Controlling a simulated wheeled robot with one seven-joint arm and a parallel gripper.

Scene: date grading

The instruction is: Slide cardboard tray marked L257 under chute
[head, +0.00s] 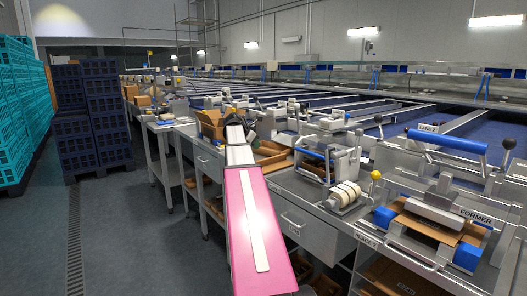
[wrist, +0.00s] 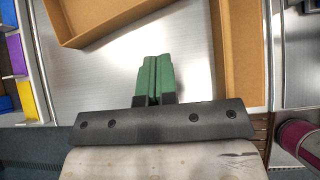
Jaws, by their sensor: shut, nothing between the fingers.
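My gripper (wrist: 155,80) shows in the wrist view with its two green fingers together and nothing between them. It is above a bare metal worktop (wrist: 205,60). One open cardboard tray (wrist: 75,38) lies ahead and to the left of the fingertips. A second cardboard tray (wrist: 229,50) is to the right, apart from the fingers. I can read no L257 mark on either tray, and I cannot make out the chute. In the head view my pink arm reaches over the bench, and the fingers cannot be made out at its far end.
Purple and yellow bins (wrist: 24,75) stand at the left of the wrist view. A cardboard box (head: 209,123) and clamp-like devices (head: 328,150) line the bench in the head view. Dark crate stacks (head: 105,120) stand left. The aisle floor (head: 125,230) is clear.

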